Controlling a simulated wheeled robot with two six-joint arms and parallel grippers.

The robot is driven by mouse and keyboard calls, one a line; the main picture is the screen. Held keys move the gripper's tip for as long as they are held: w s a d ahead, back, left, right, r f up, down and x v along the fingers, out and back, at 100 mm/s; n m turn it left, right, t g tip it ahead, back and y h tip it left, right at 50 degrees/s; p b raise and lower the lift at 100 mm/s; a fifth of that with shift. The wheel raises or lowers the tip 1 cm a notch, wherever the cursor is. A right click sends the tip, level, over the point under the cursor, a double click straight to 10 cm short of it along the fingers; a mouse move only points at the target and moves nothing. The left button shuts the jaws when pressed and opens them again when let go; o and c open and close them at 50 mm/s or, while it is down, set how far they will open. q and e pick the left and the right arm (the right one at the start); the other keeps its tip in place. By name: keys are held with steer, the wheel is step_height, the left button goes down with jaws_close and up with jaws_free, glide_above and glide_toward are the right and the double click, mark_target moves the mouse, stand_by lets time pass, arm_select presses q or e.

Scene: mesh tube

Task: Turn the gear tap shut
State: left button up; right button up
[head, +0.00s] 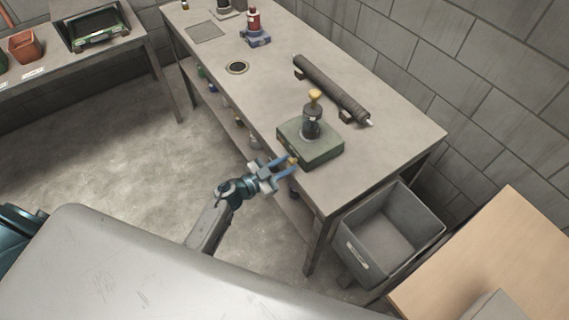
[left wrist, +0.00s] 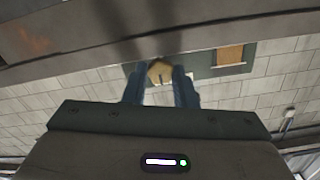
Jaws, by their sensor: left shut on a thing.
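A green block (head: 311,143) stands near the front right end of the grey workbench. A dark upright cylinder (head: 313,122) with a yellow top (head: 315,96) rises from it. A small yellow knob (head: 292,160), which looks like the gear tap, sits at the block's front side. My left gripper (head: 284,165) reaches in from the left with its blue fingers shut on this knob. In the left wrist view the knob (left wrist: 160,72) shows between the two fingers. How far the tap is turned cannot be told. My right gripper is not in view.
A dark ribbed tube (head: 332,86) lies on the workbench (head: 225,90) behind the block. A grey bin (head: 388,235) is beside the bench's right end. The middle bench top is clear.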

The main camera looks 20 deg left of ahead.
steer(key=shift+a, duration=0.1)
arm_select(q)
steer(key=o, duration=1)
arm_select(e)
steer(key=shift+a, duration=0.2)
arm_select(q)
steer(key=b+v, duration=0.2)
steer(key=v, duration=0.8)
steer(key=shift+s+a+b, duration=0.25)
steer(key=shift+s+b, duration=0.05)
steer(key=shift+b, duration=0.1)
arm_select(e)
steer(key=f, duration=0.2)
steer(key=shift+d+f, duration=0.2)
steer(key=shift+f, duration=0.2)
